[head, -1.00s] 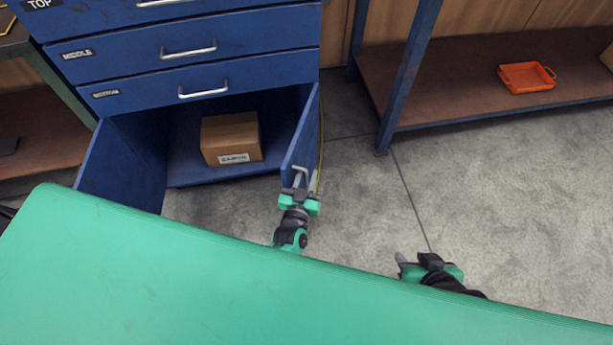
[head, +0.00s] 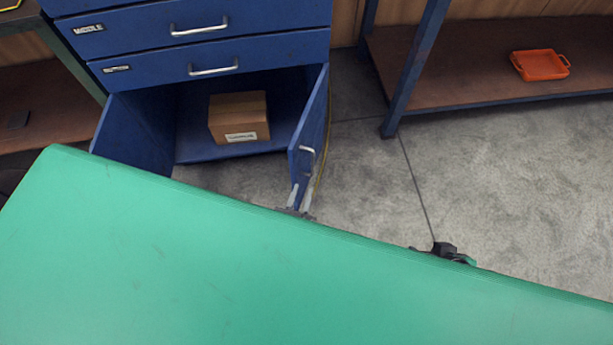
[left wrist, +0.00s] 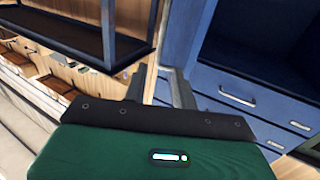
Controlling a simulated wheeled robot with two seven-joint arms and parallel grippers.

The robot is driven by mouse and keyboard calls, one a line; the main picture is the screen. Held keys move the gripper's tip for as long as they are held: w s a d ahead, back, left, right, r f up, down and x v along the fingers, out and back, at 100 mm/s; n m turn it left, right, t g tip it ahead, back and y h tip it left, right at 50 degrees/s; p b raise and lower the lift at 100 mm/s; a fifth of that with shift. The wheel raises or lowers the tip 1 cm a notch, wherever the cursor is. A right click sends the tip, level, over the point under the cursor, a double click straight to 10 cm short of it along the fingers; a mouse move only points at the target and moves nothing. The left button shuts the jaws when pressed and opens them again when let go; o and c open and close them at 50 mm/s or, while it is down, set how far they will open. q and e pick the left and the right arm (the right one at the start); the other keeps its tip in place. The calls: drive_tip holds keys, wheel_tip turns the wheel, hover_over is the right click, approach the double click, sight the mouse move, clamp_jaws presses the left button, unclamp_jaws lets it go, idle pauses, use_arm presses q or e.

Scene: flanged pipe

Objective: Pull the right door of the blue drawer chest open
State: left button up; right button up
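The blue drawer chest (head: 215,55) stands at the upper left in the head view. Its right door (head: 310,135) stands well open, pointing toward me, with its metal handle (head: 307,160) on the outer face and free of my fingers. The left door (head: 135,130) is open too. My left gripper (head: 300,198) is open just below the handle, by the door's near edge; contact is unclear. Its spread fingers also show in the left wrist view (left wrist: 160,88), close to a blue panel. My right gripper (head: 446,250) is mostly hidden behind the green foreground edge.
A cardboard box (head: 238,117) sits inside the chest. A shelf unit (head: 450,75) with a blue post and an orange tray (head: 540,65) stands at the right. The grey floor (head: 480,170) between is clear.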

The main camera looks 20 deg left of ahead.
use_arm(q)
drive_tip(key=shift+s, duration=0.75)
